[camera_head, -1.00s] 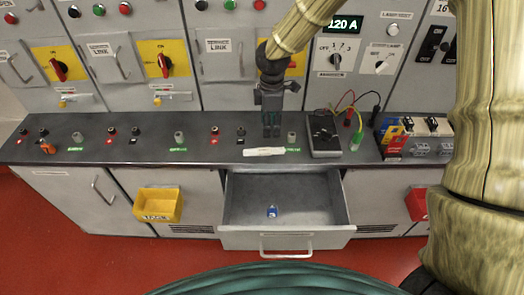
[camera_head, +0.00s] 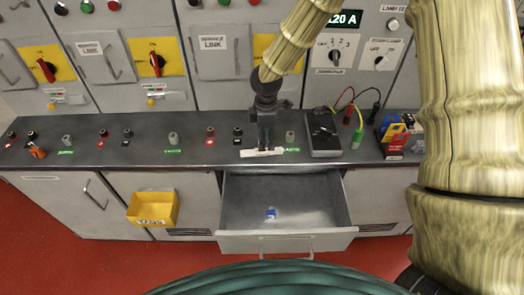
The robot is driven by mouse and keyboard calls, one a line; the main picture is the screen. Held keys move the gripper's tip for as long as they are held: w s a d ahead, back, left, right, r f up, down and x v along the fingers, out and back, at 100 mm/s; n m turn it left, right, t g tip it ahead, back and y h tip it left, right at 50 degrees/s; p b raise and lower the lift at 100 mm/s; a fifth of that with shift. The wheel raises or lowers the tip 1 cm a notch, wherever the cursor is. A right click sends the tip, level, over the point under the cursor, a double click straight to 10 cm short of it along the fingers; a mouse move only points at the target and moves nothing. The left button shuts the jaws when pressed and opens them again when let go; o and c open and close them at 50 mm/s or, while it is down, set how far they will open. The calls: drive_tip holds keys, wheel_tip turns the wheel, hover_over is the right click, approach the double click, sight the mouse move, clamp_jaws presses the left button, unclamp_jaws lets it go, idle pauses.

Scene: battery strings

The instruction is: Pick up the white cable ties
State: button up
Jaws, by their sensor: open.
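The white cable ties (camera_head: 262,153) lie as a thin pale bundle near the front edge of the dark countertop, above the open drawer. My gripper (camera_head: 264,144) points down directly over the middle of the bundle, its fingertips very close to it. The jaws are open, but the small gap between them is hard to make out at this size. I cannot tell whether the fingertips touch the ties or the counter.
The open grey drawer (camera_head: 285,240) below holds a small blue item (camera_head: 271,213). A dark meter box (camera_head: 323,134) with leads and several small boxes (camera_head: 397,132) stand to the right. Several terminals line the counter to the left. A yellow bin (camera_head: 152,210) hangs on the cabinet front.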

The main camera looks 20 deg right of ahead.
drive_tip(key=shift+w+f+p, duration=0.1)
drive_tip(key=shift+f+p, duration=1.15)
drive_tip(key=shift+f, duration=1.35)
drive_tip(key=c, duration=1)
